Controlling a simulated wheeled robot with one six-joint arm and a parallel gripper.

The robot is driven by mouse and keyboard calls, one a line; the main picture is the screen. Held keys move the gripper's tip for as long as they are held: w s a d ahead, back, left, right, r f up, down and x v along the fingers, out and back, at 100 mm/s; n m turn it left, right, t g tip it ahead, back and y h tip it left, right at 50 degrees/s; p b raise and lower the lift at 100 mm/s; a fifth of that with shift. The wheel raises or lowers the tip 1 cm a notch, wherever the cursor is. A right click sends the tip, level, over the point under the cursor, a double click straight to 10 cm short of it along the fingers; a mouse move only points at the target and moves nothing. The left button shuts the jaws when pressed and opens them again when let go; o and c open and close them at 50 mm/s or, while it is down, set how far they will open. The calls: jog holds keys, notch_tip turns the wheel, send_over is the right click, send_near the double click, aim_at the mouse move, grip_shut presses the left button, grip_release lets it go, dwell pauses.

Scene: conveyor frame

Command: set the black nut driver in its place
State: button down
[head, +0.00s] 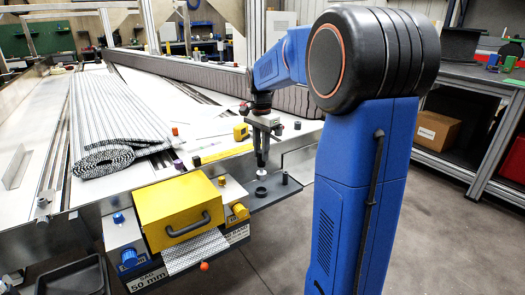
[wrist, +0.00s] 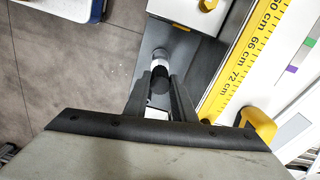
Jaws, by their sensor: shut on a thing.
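The black nut driver (head: 262,160) hangs roughly upright between the fingers of my gripper (head: 262,140), above the dark shelf at the front of the conveyor frame. In the wrist view my gripper (wrist: 162,88) is shut on the dark round body of the nut driver (wrist: 160,75). A pale ring (wrist: 160,56) shows just beyond the driver in the wrist view. I cannot tell whether the driver's lower end touches the white piece.
The dark shelf (head: 285,192) carries a short black cylinder (head: 284,178) right of the white piece. A yellow box with a handle (head: 180,215) stands to the left. A yellow ruler (wrist: 243,60) runs beside the shelf. A rolled grey mat (head: 115,150) lies on the frame.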

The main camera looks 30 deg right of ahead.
aim_at(261, 168)
dwell(0.4)
jog(key=shift+f, duration=2.2)
jog(key=shift+f, duration=1.45)
jog(key=c, duration=1.4)
grip_release()
notch_tip(261, 168, up, 17)
jog(key=shift+f, duration=0.1)
jog(key=shift+r, duration=0.3)
